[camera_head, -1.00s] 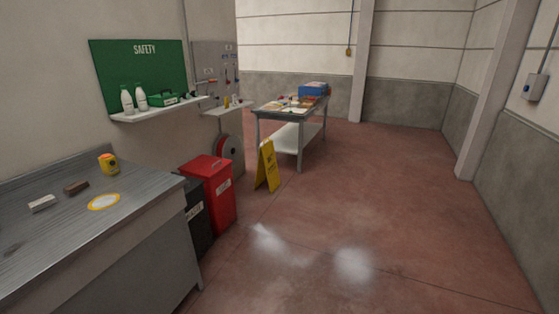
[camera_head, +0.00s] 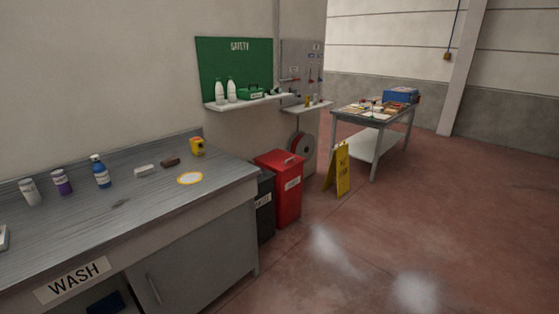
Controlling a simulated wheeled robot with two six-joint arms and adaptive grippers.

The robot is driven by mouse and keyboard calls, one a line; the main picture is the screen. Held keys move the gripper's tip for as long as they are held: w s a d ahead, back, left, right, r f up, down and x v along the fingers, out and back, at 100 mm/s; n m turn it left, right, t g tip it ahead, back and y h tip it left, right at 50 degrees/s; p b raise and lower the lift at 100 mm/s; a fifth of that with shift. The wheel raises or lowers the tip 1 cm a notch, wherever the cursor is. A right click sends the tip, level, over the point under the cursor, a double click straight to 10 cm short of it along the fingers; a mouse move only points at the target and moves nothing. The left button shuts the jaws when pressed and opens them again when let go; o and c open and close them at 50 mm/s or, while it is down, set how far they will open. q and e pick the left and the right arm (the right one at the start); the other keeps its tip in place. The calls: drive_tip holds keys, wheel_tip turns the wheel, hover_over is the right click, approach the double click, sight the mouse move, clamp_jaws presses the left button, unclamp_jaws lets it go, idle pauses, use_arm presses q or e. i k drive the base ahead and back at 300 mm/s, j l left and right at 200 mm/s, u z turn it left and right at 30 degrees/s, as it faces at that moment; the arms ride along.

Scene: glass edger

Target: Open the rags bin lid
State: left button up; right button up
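A red bin (camera_head: 287,200) with a lid (camera_head: 279,160) stands on the floor past the right end of the wash bench. Its lid looks shut and has a handle on top. A white label is on its front, too small to read. A dark bin (camera_head: 264,212) stands beside it, partly hidden by the bench; its label is also unreadable. I cannot tell from the labels which one is the rags bin. Neither of my grippers is in view.
The grey wash bench (camera_head: 110,225) fills the lower left, with several bottles on it. A yellow floor sign (camera_head: 342,170) stands right of the red bin, before a work table (camera_head: 366,118). The floor in front and to the right is clear.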

sight(281, 161)
drive_tip(key=i+l+z, duration=0.15)
drive_tip(key=i+z, duration=0.3)
drive_tip(key=i, duration=0.55)
drive_tip(key=i+u, duration=0.1)
drive_tip(key=i, duration=0.35)
drive_tip(key=i+l+u, duration=0.15)
drive_tip(key=i, duration=0.3)
drive_tip(key=i+l+u, duration=0.1)
drive_tip(key=i, duration=0.3)
drive_tip(key=i+l+u, duration=0.1)
drive_tip(key=i, duration=0.35)
drive_tip(key=i+l+u, duration=0.15)
drive_tip(key=i+l, duration=0.15)
drive_tip(key=i, duration=0.1)
